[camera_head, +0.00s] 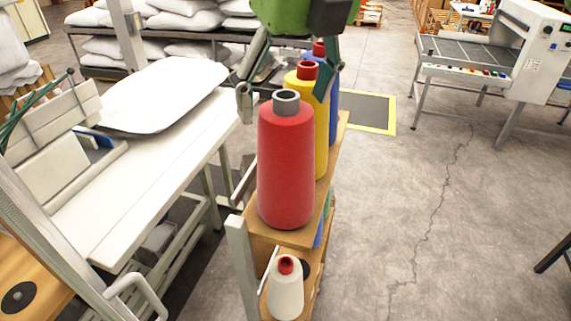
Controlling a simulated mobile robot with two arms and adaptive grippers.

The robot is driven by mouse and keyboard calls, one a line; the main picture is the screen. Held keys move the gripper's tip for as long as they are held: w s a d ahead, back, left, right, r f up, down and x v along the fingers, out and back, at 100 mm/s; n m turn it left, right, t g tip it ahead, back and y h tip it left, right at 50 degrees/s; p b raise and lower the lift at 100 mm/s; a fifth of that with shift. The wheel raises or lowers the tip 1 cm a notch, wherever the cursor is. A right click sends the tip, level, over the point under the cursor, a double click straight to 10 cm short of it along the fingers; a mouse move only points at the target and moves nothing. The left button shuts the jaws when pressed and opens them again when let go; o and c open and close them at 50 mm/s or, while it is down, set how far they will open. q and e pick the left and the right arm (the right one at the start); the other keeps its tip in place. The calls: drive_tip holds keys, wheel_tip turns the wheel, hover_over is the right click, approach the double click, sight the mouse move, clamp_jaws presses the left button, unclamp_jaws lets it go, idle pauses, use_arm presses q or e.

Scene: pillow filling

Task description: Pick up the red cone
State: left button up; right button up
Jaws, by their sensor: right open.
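The red cone (286,170) stands upright on a wooden shelf, nearest in a row, with a grey tip (286,102) on top. My right gripper (284,107) comes down from the top of the view, open and empty. Its two dark fingers are spread to either side of the cone's tip, apart from it as far as I can see. I cannot tell the exact depth between fingers and cone. My left gripper is not in view.
A yellow cone (321,122) and a blue cone (334,95) stand close behind on the wooden shelf (297,237). A white cone (286,293) stands on a lower level. A white sewing table (130,190) is close on the left. Open floor lies right.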

sight(286, 164)
drive_tip(key=shift+f, duration=0.2)
drive_tip(key=shift+a+f+p, duration=0.15)
drive_tip(key=shift+f+p, duration=0.65)
drive_tip(key=shift+p, duration=0.2)
drive_tip(key=p+x, duration=0.1)
drive_tip(key=x, duration=0.2)
drive_tip(key=shift+w+f, duration=0.1)
drive_tip(key=shift+f, duration=0.15)
drive_tip(key=shift+c, duration=0.7)
drive_tip(key=c, duration=1.9)
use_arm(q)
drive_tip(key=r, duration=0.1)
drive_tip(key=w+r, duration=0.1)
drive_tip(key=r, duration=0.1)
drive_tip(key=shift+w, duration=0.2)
use_arm(e)
clamp_jaws()
